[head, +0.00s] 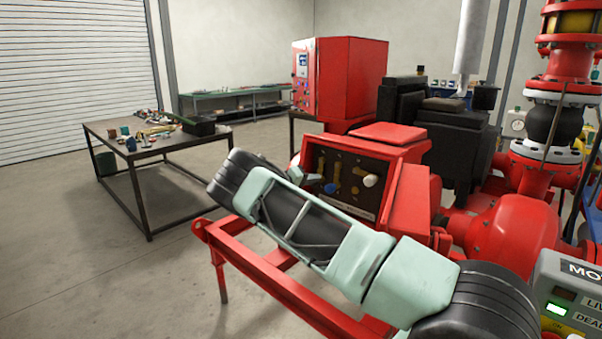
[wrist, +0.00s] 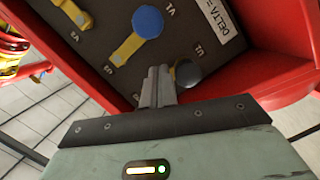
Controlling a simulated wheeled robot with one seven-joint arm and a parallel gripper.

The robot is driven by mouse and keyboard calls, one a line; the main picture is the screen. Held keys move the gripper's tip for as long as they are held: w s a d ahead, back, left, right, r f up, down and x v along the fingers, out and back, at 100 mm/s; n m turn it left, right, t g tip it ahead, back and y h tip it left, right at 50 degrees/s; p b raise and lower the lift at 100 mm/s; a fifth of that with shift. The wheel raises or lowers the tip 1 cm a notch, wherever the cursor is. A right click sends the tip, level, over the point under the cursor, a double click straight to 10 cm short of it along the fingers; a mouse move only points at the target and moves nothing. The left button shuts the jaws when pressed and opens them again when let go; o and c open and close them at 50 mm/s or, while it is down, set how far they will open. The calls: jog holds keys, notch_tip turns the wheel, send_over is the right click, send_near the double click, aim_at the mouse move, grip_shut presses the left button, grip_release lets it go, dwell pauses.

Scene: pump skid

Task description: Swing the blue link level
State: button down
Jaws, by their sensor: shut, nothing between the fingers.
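The blue link shows in the wrist view as a round blue knob (wrist: 147,22) on a yellow strap (wrist: 126,47). The strap slants away from the knob toward the lower left, so the link stands steep on the black panel. In the head view the blue knob (head: 331,188) is at the strap's lower end. My gripper (wrist: 159,72) is shut and empty. Its fingertips are below the blue knob in the wrist view, beside a dark grey knob (wrist: 187,73); I cannot tell whether they touch it. In the head view my arm partly covers the panel's left side.
The red box's rim (wrist: 285,92) surrounds the panel closely, on the right in the wrist view. A white-knobbed link (head: 370,180) is right of the blue one. A red frame (head: 268,277) stands below my arm. A cluttered table (head: 155,150) stands left, with open floor around.

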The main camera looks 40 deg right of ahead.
jog(key=shift+s+f+p, duration=0.25)
jog(key=shift+s+f, duration=0.05)
jog(key=shift+s, duration=0.3)
jog(key=shift+s+f+p, duration=0.25)
jog(key=shift+s, duration=0.35)
